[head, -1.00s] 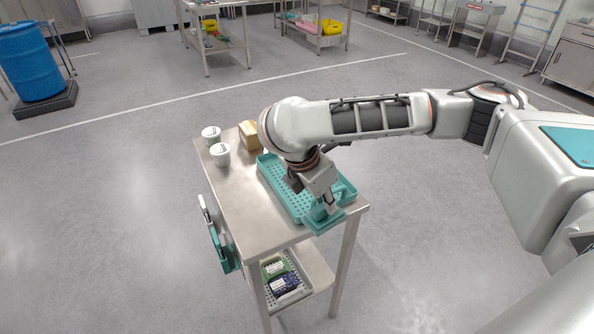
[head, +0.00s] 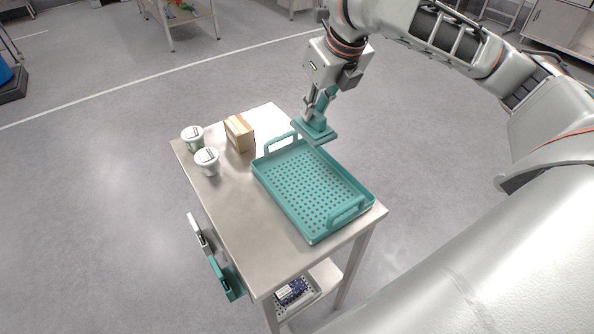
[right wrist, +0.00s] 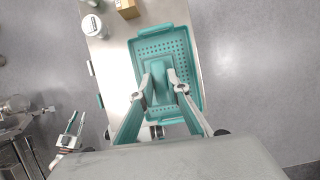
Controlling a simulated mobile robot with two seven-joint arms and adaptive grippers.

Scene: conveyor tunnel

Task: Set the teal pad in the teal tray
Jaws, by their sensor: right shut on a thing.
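The teal pad (head: 314,132) is a flat block with an upright handle. My right gripper (head: 320,106) is shut on that handle and holds the pad above the far end of the teal tray (head: 265,180). The tray lies on the metal cart, with a perforated floor and a raised handle at each end. It looks empty. In the right wrist view the pad (right wrist: 160,80) sits between the fingers, with the tray (right wrist: 192,50) below. My left gripper (right wrist: 76,121) is small at lower left there, its fingers apart and empty; the head view does not show it.
Two white tubs (head: 207,161) and a cardboard box (head: 239,133) stand on the cart (head: 225,210) left of the tray. Tools with teal parts (head: 226,277) hang on its left side. A lower shelf holds a bin (head: 293,291). Floor around is clear.

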